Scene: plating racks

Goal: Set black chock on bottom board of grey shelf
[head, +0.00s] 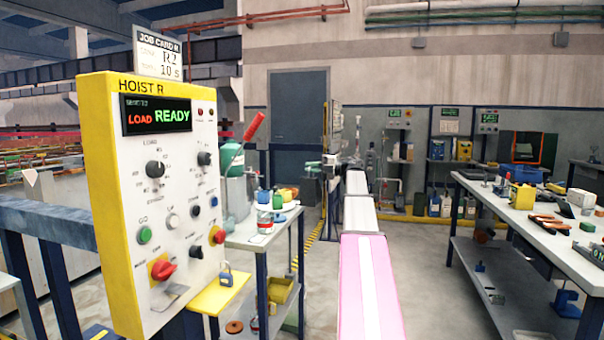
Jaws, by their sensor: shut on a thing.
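My arm (372,285) reaches forward from the bottom edge in pink and white links. Its far end narrows among small shapes in front of the back wall, and I cannot make out gripper fingers there. I cannot pick out a black chock. No shelf in view can be surely told as the grey shelf. A workbench (508,196) at the right has a lower board (470,258) with a few small items on it.
A yellow hoist control panel (150,215) stands close at the left. Behind it is a cluttered small table (262,238). A dark door (298,120) and several wall bays stand at the back. Bare floor lies between my arm and the right workbench.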

